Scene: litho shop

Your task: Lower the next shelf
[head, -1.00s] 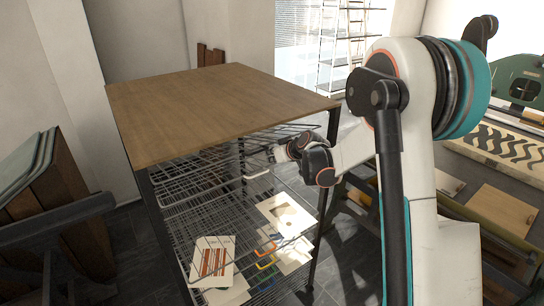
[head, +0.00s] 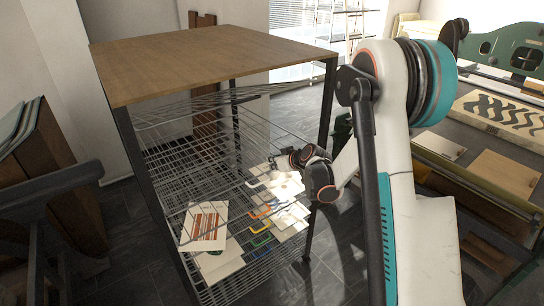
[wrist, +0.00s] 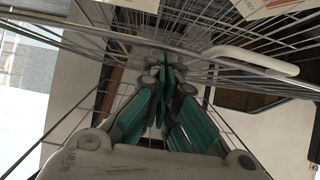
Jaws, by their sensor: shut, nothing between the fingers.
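The drying rack has a brown wooden top (head: 215,58), a dark frame and stacked wire shelves. Upper wire shelves (head: 185,108) slope beneath the top. Lower shelves (head: 170,165) lie closely stacked. My gripper (head: 272,160) is at the rack's open right side, below the raised wires. In the wrist view, its teal fingers (wrist: 165,72) are together and hold nothing. Shelf wires cross close around the fingertips; I cannot tell whether they touch. A white handle (wrist: 250,60) on a wire shelf edge shows right of the fingertips.
Prints lie on the lower shelves, including one with brown stripes (head: 204,226). A dark rack post (head: 325,130) stands near my arm. A bench with a patterned block (head: 505,112) is at the right. Dark wooden boards (head: 50,150) stand at the left.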

